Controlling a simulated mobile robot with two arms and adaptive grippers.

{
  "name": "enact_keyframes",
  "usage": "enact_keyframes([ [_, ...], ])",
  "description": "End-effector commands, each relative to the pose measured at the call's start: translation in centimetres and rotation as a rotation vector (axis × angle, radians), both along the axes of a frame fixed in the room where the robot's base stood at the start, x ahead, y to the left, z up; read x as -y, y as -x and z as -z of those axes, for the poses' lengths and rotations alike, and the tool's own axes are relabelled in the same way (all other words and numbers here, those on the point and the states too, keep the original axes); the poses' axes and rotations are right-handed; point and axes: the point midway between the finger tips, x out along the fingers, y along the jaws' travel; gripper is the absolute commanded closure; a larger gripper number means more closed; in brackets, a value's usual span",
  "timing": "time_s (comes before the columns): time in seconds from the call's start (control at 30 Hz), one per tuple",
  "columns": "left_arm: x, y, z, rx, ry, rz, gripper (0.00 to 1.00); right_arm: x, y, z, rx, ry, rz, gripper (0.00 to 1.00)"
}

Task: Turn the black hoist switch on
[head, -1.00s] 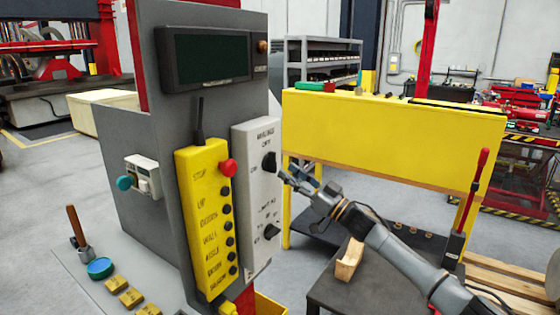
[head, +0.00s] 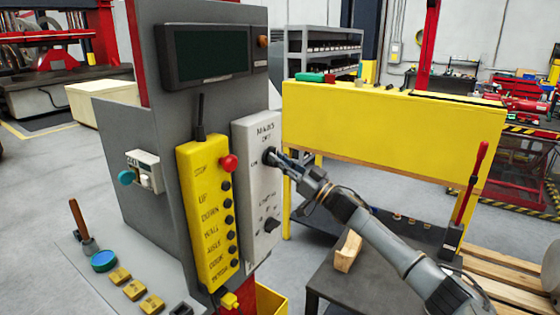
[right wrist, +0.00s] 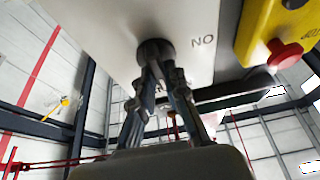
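A grey switch box (head: 258,195) on the side of the control column carries two black rotary switches. The upper black switch (head: 268,156) has lettering above it and "ON" to its left; the rest is hard to read. The lower black switch (head: 271,225) is uncovered. My right gripper (head: 279,159) is at the upper switch, coming from the right. In the right wrist view its fingertips (right wrist: 158,68) come close together at the black knob (right wrist: 155,50) and partly hide it, with "ON" upside down beside it. My left gripper is not in view.
A yellow pendant (head: 208,215) with a red button (head: 228,163) hangs just left of the switch box. A dark screen (head: 208,54) is above. A yellow panel (head: 390,125) stands behind my right arm. A dark table with a wooden block (head: 347,251) is below it.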

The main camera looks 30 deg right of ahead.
Motion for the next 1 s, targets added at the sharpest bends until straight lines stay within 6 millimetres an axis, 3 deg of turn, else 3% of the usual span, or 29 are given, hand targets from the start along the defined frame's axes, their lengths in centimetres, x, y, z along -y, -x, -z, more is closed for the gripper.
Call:
enact_keyframes([
  [0.47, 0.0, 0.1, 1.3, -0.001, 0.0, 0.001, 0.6, 0.1, 0.0, 0.2, 0.048, 0.112, 0.001, 1.0],
  [1.0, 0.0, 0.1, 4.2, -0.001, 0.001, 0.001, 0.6, 0.1, 0.0, 0.1, 0.233, 0.561, 0.003, 1.0],
])
